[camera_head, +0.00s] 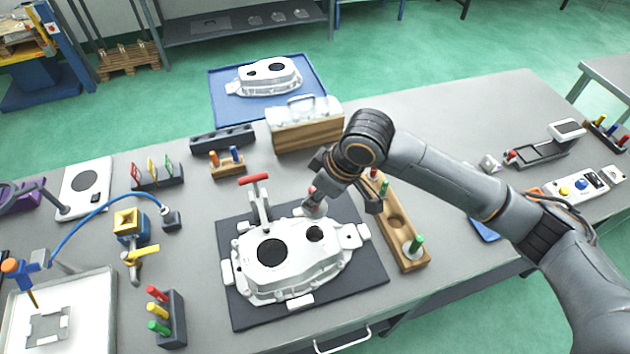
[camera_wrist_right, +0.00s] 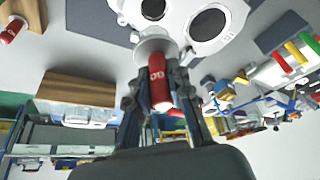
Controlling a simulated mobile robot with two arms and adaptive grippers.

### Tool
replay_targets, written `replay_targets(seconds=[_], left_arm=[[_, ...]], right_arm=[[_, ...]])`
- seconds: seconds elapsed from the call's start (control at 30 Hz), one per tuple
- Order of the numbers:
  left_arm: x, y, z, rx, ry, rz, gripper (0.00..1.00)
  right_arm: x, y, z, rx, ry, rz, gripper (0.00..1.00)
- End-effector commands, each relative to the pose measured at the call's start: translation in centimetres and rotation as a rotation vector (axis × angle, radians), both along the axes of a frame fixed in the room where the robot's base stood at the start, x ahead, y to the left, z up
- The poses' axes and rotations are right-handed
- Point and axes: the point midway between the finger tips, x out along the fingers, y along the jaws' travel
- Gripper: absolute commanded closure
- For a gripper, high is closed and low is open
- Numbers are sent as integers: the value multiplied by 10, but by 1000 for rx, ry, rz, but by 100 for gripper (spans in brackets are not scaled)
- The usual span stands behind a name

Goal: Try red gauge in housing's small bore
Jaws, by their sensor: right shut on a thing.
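My right gripper (camera_head: 318,193) is shut on the red gauge, upright just behind the housing's small bore. In the right wrist view the gauge's red handle (camera_wrist_right: 160,80) is between the fingers (camera_wrist_right: 160,95), with its pale metal disc end toward the housing. The cast housing (camera_head: 300,272) lies on a dark mat (camera_head: 355,290). Its small bore (camera_head: 315,233) looks dark and empty in the head view; in the wrist view a reddish patch shows there, which I cannot identify. The large bore (camera_head: 271,252) is to its left. The left gripper is out of view.
A red-handled clamp (camera_head: 256,181) stands behind the housing. A wooden rack (camera_head: 408,262) with a green gauge (camera_head: 415,244) and an empty round recess is at its right. A wooden block (camera_head: 305,134) bears a white part behind.

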Motion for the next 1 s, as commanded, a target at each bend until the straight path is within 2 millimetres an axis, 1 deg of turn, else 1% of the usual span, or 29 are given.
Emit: replay_targets(seconds=[0.07, 0.3, 0.37, 0.47, 0.57, 0.6, 0.7, 0.73, 0.87, 1.0], left_arm=[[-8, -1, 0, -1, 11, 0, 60], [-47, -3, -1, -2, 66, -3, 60], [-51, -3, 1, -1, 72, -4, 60], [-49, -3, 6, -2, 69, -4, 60], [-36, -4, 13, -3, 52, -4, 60], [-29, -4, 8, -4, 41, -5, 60], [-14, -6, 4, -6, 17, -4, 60], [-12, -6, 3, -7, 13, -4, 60], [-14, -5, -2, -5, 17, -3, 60], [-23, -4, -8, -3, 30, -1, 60]], right_arm=[[0, 1, 1, 1, -1, 1, 100], [0, 0, 1, 1, 0, 0, 100], [0, 0, 2, 1, -1, -1, 100], [0, 0, 3, 0, 0, -2, 100], [-1, -1, 5, 0, 0, -3, 100], [-1, -1, -3, 1, 1, -4, 100], [-1, -1, -13, 0, 1, -4, 100], [-1, -1, -16, 0, 1, -4, 100], [-1, -1, -30, -1, 1, -4, 100], [-2, -1, -43, 0, 1, -3, 100]])
